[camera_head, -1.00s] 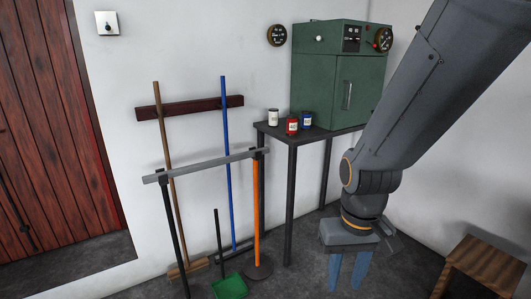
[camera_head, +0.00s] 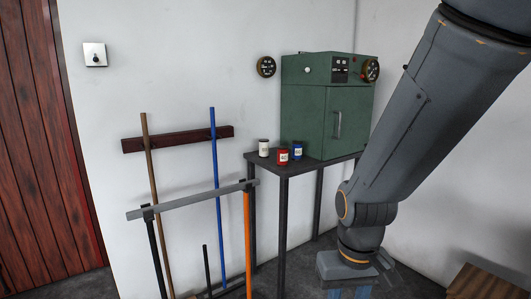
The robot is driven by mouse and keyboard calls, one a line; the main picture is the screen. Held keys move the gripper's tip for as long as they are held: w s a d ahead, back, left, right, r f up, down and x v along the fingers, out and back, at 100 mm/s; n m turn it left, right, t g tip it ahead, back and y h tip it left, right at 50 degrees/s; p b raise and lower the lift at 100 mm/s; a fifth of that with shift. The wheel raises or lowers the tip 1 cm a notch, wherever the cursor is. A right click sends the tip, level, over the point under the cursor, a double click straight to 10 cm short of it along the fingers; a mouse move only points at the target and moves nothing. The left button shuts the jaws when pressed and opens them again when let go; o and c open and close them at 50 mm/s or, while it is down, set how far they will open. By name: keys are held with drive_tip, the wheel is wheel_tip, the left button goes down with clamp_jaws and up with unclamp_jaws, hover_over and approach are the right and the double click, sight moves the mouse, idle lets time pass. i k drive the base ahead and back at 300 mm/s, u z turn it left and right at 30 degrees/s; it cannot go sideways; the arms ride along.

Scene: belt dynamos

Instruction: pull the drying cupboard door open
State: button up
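The drying cupboard (camera_head: 302,112) is a green metal box on a dark table, right of centre. Its door (camera_head: 350,108) looks shut, flush with the front. A pale vertical handle (camera_head: 338,124) is on the door's left part. My gripper (camera_head: 347,294) hangs pointing down at the bottom edge, lower than the cupboard and well apart from the handle. Its blue fingers stand apart with nothing seen between them, but their tips are cut off by the frame. My arm passes just right of the cupboard and covers little of it.
White, red and blue jars (camera_head: 283,157) stand on the table (camera_head: 268,166) left of the cupboard. A grey rail (camera_head: 190,200) on posts and several broom handles stand left of it. A wooden stool (camera_head: 484,284) is at the bottom right.

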sight(348, 112)
drive_tip(key=u, duration=0.1)
drive_tip(key=i, duration=1.8)
drive_tip(key=z, duration=0.85)
